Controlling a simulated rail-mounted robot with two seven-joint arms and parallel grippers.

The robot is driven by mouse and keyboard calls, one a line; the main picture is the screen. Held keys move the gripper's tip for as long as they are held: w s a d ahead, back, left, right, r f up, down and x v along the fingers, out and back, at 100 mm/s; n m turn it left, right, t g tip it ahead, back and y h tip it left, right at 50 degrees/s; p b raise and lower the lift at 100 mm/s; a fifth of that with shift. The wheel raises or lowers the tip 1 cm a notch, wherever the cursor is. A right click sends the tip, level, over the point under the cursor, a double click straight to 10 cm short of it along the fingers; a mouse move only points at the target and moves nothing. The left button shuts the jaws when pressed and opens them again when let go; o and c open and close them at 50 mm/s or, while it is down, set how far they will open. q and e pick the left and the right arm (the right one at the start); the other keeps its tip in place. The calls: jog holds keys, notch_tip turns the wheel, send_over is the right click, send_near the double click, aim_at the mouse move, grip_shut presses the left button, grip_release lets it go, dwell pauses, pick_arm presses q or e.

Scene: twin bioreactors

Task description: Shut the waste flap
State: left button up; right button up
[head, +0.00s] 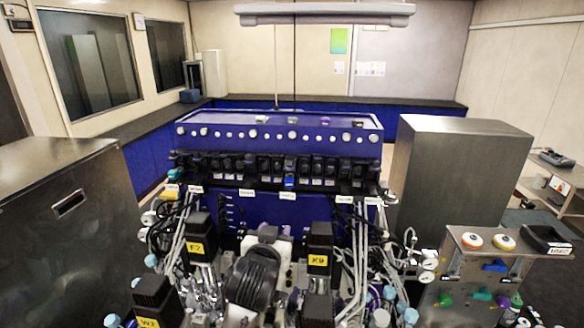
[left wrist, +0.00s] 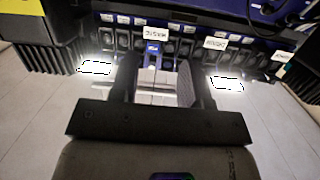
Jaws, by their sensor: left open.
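A row of black clamp-like flaps runs along the blue bioreactor housing, with white labels below. One has a bright blue piece (head: 290,182), above the middle label (head: 287,196); I take it as the waste flap, though its label is too small to read surely. In the left wrist view, the blue piece (left wrist: 154,49) stands near the label (left wrist: 153,33). My left gripper (left wrist: 157,63) is open and empty, its two black fingers pointing at the row with the blue piece beyond the gap. I cannot tell if they touch. My right gripper is not in view.
Black units with yellow labels (head: 199,249) and bundles of tubes crowd the front. A metal cabinet (head: 60,205) stands left and another (head: 450,180) right. A steel cart (head: 470,285) with a black tray (head: 546,238) stands at the lower right.

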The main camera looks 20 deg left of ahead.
pick_arm(q)
jog(key=n+t+y, duration=0.1)
jog(key=t, duration=0.1)
send_near(289, 164)
jog(key=v, duration=0.4)
jog(key=p+x, duration=0.4)
jog(key=x, duration=0.7)
jog(key=shift+w+r+p, duration=0.15)
jog(key=shift+w+p, duration=0.15)
jog(key=shift+p+x, duration=0.35)
jog(key=shift+x, duration=0.7)
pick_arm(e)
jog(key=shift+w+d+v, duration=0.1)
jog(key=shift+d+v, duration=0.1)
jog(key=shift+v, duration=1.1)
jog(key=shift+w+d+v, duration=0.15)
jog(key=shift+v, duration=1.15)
